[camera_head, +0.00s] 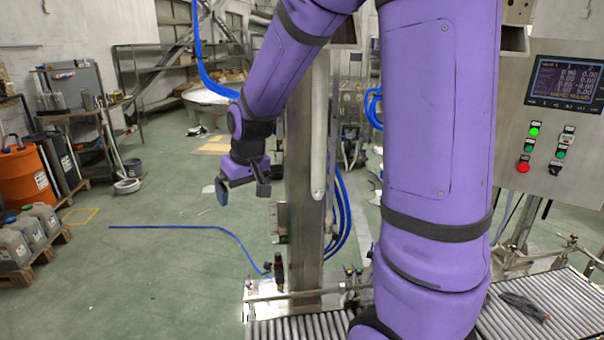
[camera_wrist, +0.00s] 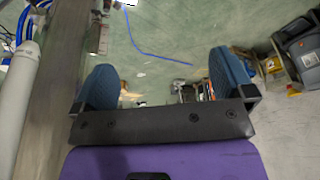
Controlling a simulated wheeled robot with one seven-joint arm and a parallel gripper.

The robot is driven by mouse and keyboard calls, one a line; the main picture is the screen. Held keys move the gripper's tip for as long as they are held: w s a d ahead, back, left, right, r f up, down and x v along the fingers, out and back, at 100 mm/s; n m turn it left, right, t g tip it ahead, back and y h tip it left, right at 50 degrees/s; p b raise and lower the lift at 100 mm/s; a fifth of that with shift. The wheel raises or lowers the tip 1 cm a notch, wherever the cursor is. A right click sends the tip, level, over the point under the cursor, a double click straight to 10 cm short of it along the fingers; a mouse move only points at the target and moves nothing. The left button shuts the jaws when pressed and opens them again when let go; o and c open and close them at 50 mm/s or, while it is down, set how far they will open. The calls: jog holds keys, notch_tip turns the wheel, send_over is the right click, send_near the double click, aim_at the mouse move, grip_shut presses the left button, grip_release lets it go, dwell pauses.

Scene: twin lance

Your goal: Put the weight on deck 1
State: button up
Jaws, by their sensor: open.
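My gripper (camera_head: 242,190) hangs in mid-air left of the steel column, its jaws apart and nothing between them. In the wrist view, its two blue-padded fingers (camera_wrist: 165,80) are spread wide, with only distant floor and clutter beyond. I cannot make out a weight in either view. No deck is labelled. Two roller surfaces show at the bottom of the head view, one left of my arm (camera_head: 300,329) and one right of it (camera_head: 550,290); I cannot tell which is deck 1. My purple arm hides the part between them.
A steel column (camera_head: 302,200) stands close right of my gripper. A control panel (camera_head: 560,120) stands at right. A blue hose (camera_head: 190,228) lies on open green floor. Grey canisters (camera_head: 40,222) and an orange drum (camera_head: 28,180) stand at left.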

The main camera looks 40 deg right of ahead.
jog(key=s+a+r, duration=0.1)
jog(key=s+r, duration=0.3)
jog(key=s, duration=0.4)
jog(key=s+a+r+t, duration=0.1)
jog(key=s+r, duration=0.3)
jog(key=s, duration=0.4)
jog(key=s+a+r, duration=0.1)
jog(key=s+r, duration=0.4)
jog(key=s, duration=0.3)
jog(key=shift+a+n+t, duration=0.3)
jog(key=shift+t, duration=0.1)
